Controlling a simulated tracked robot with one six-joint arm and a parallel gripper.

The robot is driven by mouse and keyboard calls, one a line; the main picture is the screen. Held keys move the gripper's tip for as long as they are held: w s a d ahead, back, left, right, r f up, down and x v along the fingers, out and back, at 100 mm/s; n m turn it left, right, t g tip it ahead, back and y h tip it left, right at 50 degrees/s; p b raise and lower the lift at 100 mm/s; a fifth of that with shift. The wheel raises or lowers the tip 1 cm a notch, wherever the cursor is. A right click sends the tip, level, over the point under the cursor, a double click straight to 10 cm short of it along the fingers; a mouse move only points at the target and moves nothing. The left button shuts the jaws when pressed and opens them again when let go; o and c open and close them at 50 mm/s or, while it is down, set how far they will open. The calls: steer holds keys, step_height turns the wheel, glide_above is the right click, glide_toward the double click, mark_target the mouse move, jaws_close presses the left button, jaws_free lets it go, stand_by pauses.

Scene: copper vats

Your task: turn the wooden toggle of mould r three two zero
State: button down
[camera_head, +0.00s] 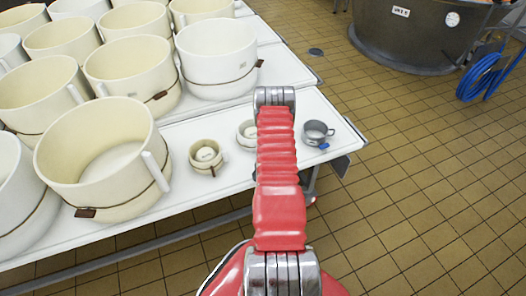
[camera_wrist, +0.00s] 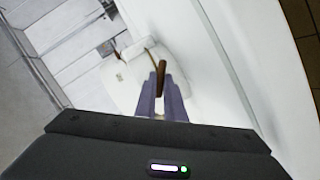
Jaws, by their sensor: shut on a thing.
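In the wrist view my gripper (camera_wrist: 162,85) has its two fingers closed on a brown wooden toggle (camera_wrist: 161,68). The toggle sits beside a whitish mould (camera_wrist: 125,72) with a thin brown cord round it. A small mark on that mould is too blurred to read. In the head view my gripper is hidden behind my red arm. A small cream mould (camera_head: 244,133) shows partly beside the arm, and another small mould (camera_head: 206,156) with a brown toggle stands to its left. I cannot tell from the head view which mould is gripped.
Several large cream moulds (camera_head: 105,165) crowd the left of the white table (camera_head: 200,200). A grey metal cup (camera_head: 317,132) stands near its right end. A dark vat (camera_head: 415,35) and a coiled blue hose (camera_head: 488,78) stand beyond open tiled floor (camera_head: 400,160).

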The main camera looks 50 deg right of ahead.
stand_by(0.3)
steer(key=c, duration=1.8)
jaws_free()
steer(key=shift+c, duration=0.2)
steer(key=shift+a, duration=0.1)
steer(key=v, duration=1.3)
steer(key=shift+a, duration=0.35)
steer(key=shift+s+f, duration=0.1)
steer(key=shift+s, duration=0.05)
